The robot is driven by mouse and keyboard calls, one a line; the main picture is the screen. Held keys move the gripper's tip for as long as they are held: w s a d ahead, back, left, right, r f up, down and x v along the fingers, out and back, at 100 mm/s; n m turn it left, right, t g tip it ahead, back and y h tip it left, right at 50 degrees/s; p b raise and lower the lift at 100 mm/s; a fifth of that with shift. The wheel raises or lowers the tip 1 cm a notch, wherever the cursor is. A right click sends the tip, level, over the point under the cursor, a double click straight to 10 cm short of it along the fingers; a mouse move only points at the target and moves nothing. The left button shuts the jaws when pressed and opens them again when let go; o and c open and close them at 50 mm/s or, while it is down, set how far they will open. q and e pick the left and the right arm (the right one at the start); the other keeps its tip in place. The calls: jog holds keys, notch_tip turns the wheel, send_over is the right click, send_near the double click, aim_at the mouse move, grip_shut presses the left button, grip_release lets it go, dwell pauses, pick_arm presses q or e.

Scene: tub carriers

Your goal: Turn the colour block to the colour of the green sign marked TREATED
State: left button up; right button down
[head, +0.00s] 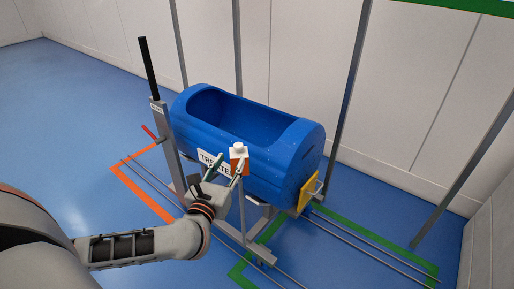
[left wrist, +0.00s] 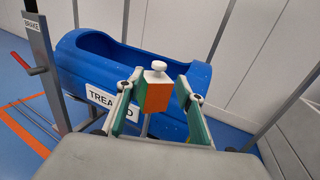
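The colour block (left wrist: 155,97) stands on a thin post beside the blue tub, with a white knob on top. The head view also shows the block (head: 239,164) with orange in front. My left gripper (head: 229,164) is open, its two fingers reaching to either side of the block; I cannot tell whether they touch it. The TREATED sign (left wrist: 107,101) on the tub looks white with dark letters, partly hidden by the left finger. My right gripper is not in view.
The blue tub (head: 185,120) lies in a grey frame behind the block. A post marked BRAKE (head: 165,135) with a red handle stands left. A yellow plate (head: 307,194) is at the tub's right end. Orange (head: 140,190) and green (head: 400,260) floor lines and rails lie around.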

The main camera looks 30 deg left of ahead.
aim_at(237, 149)
pick_arm(q)
jog(key=b+x, duration=0.1)
jog(key=x, duration=0.5)
jog(key=shift+w+a, duration=0.2)
jog(key=shift+w, duration=0.3)
grip_shut()
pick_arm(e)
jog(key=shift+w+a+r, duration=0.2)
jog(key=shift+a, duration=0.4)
